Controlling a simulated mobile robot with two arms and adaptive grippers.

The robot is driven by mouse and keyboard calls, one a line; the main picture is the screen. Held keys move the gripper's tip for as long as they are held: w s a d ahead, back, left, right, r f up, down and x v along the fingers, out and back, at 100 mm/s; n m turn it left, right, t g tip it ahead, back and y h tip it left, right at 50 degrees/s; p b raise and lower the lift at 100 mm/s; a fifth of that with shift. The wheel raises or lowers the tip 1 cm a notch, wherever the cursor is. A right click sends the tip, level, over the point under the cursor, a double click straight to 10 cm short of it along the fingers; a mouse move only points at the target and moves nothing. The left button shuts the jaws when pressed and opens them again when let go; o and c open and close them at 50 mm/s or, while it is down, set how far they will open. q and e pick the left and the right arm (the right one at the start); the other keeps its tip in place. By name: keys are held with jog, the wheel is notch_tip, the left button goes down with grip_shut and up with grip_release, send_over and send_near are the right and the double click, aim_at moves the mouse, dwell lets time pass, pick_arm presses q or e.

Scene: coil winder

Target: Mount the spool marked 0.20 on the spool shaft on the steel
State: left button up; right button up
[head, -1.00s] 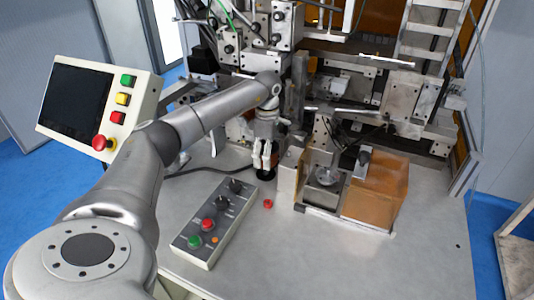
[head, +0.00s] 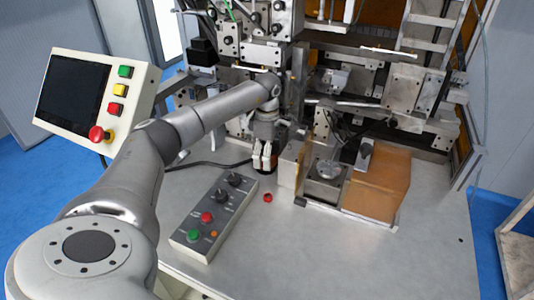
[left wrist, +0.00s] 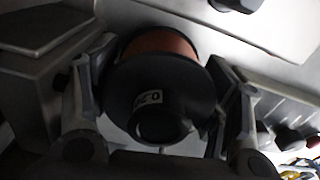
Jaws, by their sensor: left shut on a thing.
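A dark spool (left wrist: 160,90) with a copper-coloured winding fills the middle of the left wrist view. Its label looks like 0.20, upside down and partly unclear. My left gripper (head: 263,160) is shut on it, one finger on each side. In the head view the spool's black lower part (head: 265,171) shows under the fingertips, at or just above the grey table. I cannot make out the spool shaft for certain. My right gripper is not in view.
A control box (head: 214,216) with knobs and buttons lies left of the gripper. A small red part (head: 267,198) lies in front of it. A steel fixture with a round metal piece (head: 327,169) and an orange-brown box (head: 378,184) stand to the right. The front right table is clear.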

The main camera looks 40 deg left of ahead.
pick_arm(q)
jog(key=shift+f, duration=0.2)
jog(key=shift+f+b, duration=0.55)
jog(key=shift+f, duration=0.15)
jog(key=o, duration=1.6)
jog(key=shift+c, duration=0.2)
notch_tip(320, 180, up, 12)
